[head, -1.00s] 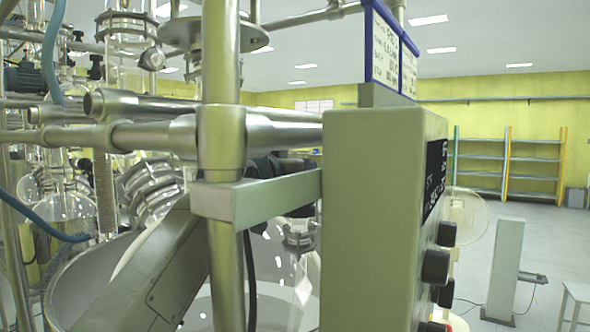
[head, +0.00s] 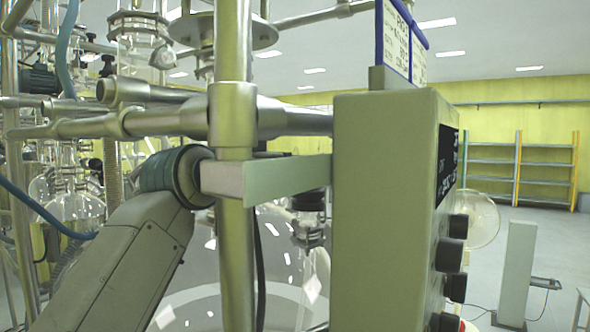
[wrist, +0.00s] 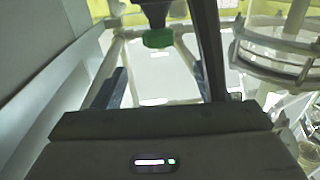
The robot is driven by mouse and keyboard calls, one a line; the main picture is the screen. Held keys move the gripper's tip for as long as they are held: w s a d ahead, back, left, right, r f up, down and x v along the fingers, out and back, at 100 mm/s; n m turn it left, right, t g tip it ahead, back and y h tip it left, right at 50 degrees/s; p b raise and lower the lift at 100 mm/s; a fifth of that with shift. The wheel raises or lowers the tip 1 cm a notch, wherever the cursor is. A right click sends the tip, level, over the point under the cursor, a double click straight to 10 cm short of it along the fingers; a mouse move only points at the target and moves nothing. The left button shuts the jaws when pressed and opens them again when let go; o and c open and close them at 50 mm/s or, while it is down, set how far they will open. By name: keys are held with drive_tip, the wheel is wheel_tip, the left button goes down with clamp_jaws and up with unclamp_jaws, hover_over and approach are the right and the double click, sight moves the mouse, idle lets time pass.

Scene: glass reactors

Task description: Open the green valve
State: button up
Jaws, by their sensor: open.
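The green valve (wrist: 158,38) shows in the wrist view, near the top centre, as a small green knob under a dark fitting. It is not visible in the head view. My gripper (wrist: 155,78) is open in the wrist view, with dark fingers to the left and right. The green valve lies beyond the fingers, in line with the gap between them, and the gap looks empty. In the head view my gripper is hidden; only my arm shows at lower left, behind the steel post.
A steel post (head: 236,120) with horizontal pipes and a grey control box (head: 385,210) with black knobs stand close in front. Glass vessels (head: 75,205) fill the left. In the wrist view, a glass vessel (wrist: 275,50) is on the right.

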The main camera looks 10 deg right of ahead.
drive_tip(key=v, duration=0.4)
drive_tip(key=shift+a, duration=0.1)
drive_tip(key=m+g+h+p, duration=0.4)
drive_tip(key=p, duration=0.3)
approach(314, 162)
drive_tip(key=p+x, duration=0.1)
drive_tip(key=x, duration=0.3)
drive_tip(key=w+a+p+x, duration=0.1)
drive_tip(key=x, duration=0.3)
drive_tip(key=w+p+x, duration=0.1)
drive_tip(key=x, duration=0.3)
drive_tip(key=shift+w+d+f+p, duration=0.15)
drive_tip(key=shift+w+p, duration=0.1)
drive_tip(key=shift+p, duration=0.15)
drive_tip(key=shift+n, duration=0.3)
drive_tip(key=c, duration=1)
